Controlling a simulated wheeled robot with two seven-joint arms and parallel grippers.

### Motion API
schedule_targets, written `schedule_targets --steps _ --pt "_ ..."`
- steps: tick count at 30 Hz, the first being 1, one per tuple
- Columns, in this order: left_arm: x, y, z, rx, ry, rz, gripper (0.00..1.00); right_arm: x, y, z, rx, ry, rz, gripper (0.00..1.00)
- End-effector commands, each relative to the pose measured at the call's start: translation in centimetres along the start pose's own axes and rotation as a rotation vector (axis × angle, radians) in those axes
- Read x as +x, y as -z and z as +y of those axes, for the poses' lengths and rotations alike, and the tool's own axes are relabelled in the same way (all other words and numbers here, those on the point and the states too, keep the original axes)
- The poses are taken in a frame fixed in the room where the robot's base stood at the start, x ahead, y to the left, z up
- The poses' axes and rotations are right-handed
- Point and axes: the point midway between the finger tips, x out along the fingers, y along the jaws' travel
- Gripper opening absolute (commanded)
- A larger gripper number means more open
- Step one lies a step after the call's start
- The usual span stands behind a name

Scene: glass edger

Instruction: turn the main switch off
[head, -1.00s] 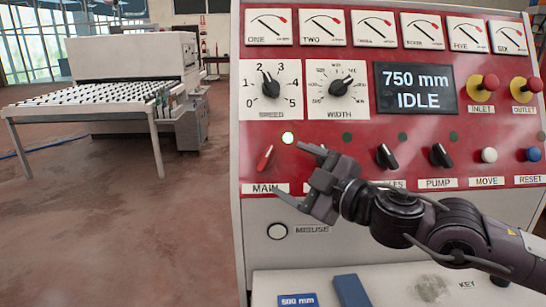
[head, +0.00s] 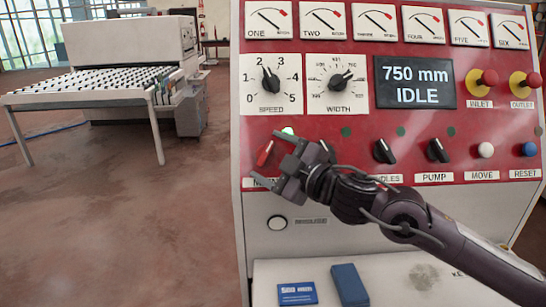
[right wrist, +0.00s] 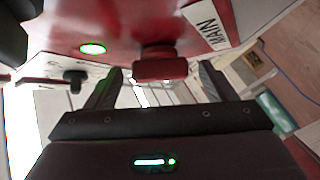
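The main switch (head: 264,153) is a red knob at the left of the red control panel, with its handle tilted to the upper right. A green lamp (head: 287,131) is lit above it. My right gripper (head: 277,158) is just right of the switch in the head view, with its fingers open. In the right wrist view the red switch (right wrist: 160,68) sits between the two open fingers (right wrist: 158,84), near their tips. I cannot tell whether a finger touches it. The MAIN label (right wrist: 207,25) shows beside it. My left gripper is not in view.
Other knobs stand to the right, including the PUMP knob (head: 437,150), a white MOVE button (head: 486,150) and a blue RESET button (head: 529,149). The display (head: 415,83) reads 750 mm IDLE. A blue block (head: 350,285) and a blue card (head: 297,293) lie on the ledge below.

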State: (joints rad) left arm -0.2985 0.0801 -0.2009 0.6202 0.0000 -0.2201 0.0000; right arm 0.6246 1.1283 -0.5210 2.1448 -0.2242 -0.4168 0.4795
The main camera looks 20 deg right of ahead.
Motion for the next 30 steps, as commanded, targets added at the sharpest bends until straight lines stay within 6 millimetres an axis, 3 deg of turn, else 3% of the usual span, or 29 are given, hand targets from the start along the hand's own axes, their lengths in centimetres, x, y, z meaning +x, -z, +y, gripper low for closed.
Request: schedule_targets --steps 1,10,20,30 --pt "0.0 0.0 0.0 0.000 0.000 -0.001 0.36 0.0 0.0 0.0 0.000 0.000 0.000 0.71" --pt "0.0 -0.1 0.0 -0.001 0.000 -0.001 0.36 0.0 0.0 0.0 0.000 0.000 0.000 0.33" --pt "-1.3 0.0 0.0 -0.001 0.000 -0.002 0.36 0.0 0.2 0.4 -0.034 0.038 0.000 0.33" --pt "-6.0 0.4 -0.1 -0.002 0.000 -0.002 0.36 0.1 0.7 1.3 -0.191 0.218 0.000 0.33"
